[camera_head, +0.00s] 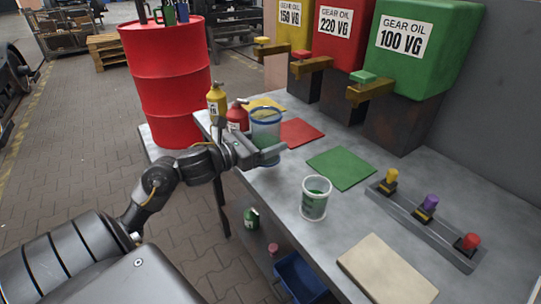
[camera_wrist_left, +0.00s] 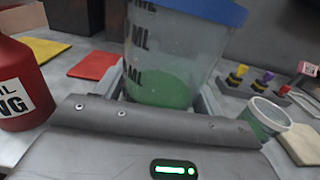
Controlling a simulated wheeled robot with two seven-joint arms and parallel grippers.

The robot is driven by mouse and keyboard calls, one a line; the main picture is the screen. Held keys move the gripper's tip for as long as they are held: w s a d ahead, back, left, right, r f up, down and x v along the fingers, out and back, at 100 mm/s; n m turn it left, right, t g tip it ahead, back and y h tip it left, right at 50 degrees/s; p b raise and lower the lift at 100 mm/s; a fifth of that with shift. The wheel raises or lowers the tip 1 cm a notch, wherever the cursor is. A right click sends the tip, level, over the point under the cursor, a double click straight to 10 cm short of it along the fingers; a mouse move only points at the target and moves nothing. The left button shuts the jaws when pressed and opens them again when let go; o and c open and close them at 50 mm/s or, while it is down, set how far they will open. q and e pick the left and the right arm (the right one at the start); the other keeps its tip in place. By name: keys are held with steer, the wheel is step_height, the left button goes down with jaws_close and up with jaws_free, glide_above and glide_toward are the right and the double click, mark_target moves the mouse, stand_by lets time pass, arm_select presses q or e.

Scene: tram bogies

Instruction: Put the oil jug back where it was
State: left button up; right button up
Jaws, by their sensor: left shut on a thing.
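My left gripper (camera_head: 268,155) is shut on a clear jug (camera_head: 265,122) with a blue rim. In the left wrist view the jug (camera_wrist_left: 172,55) stands upright between the fingers, with dark ML markings and green liquid in its lower part. It is over the near part of the grey bench (camera_head: 265,195), beside the red bottle (camera_head: 237,118). I cannot tell whether its base touches the bench; the gripper hides its lower part in the head view. My right gripper is not in view.
A cup with green contents (camera_head: 315,198) stands right of the jug. Yellow, red (camera_head: 300,132) and green (camera_head: 341,168) mats lie before the gear oil tanks (camera_head: 420,50). A yellow bottle (camera_head: 216,98), a button strip (camera_head: 430,225) and a beige pad (camera_head: 386,270) also occupy the bench.

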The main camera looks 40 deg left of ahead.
arm_select(q)
steer(key=shift+w+a+f, duration=0.15)
steer(key=shift+w+f, duration=0.4)
steer(key=shift+f, duration=0.1)
steer(key=shift+w+f, duration=0.15)
steer(key=shift+f, duration=1.6)
steer(key=shift+f, duration=0.1)
steer(key=o, duration=1)
steer(key=shift+o, duration=0.7)
